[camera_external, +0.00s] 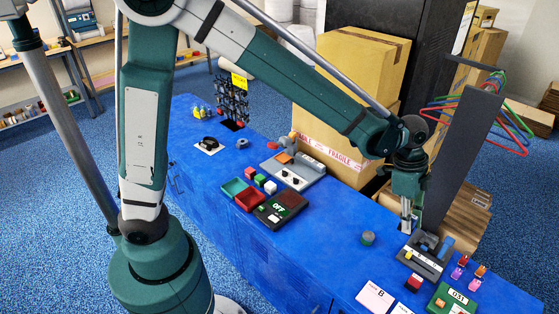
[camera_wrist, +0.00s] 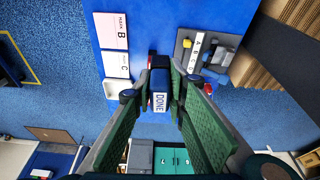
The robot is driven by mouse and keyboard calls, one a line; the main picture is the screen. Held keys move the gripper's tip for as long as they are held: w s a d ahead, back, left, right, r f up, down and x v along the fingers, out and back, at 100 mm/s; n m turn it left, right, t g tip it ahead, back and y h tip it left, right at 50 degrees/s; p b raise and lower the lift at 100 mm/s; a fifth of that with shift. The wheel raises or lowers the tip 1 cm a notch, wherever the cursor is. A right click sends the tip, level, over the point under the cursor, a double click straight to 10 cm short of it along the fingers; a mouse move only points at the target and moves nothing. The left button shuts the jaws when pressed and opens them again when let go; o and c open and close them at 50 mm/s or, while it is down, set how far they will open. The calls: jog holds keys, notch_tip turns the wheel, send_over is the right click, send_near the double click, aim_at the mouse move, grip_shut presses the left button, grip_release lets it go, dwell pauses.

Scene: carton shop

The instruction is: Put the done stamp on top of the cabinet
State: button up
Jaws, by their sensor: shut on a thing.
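The done stamp (camera_wrist: 160,98) is dark blue with a white end label reading DONE. My gripper (camera_wrist: 164,78) is shut on it, with the stamp between the green fingers in the wrist view. In the external view my gripper (camera_external: 407,224) points down beside the dark stamp tray, above the right part of the blue counter; the stamp is too small to make out there. A teal unit with small dark knobs (camera_wrist: 172,158), which looks like a cabinet, shows at the bottom of the wrist view, partly hidden by my fingers. The blue counter (camera_external: 320,235) also has door handles.
The grey tray (camera_external: 420,262) holds dark pieces and lettered labels. White and pink cards (camera_external: 375,298) lie left of it. Small bottles and a green box (camera_external: 452,299) stand near the right end. Cartons (camera_external: 355,70) and a dark post (camera_external: 462,150) rise behind.

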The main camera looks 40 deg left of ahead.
jog(key=w+a+n+t+y, duration=0.1)
jog(key=w+a+n, duration=0.45)
jog(key=a, duration=0.65)
jog(key=w+a+n+t, duration=0.1)
jog(key=w+a+n, duration=0.4)
jog(key=a, duration=0.8)
jog(key=w+a+n+t+y, duration=0.15)
jog(key=a+n, duration=0.25)
jog(key=a, duration=0.8)
jog(key=w+a+n+g+y, duration=0.15)
jog(key=a+n, duration=0.25)
jog(key=a, duration=0.8)
jog(key=s+a+n+g+y, duration=0.1)
jog(key=s+a+n, duration=0.45)
jog(key=a, duration=0.75)
jog(key=s+a+n+y, duration=0.1)
jog(key=s+a+n, duration=0.45)
jog(key=a, duration=0.85)
jog(key=s+a+n+g, duration=0.1)
jog(key=s+a+n, duration=0.4)
jog(key=a, duration=0.8)
jog(key=d+x, duration=0.2)
jog(key=x, duration=0.8)
jog(key=shift+w+d+f+n, duration=0.25)
jog(key=shift+f+n, duration=0.1)
jog(key=shift+f, duration=0.3)
jog(key=shift+f, duration=0.1)
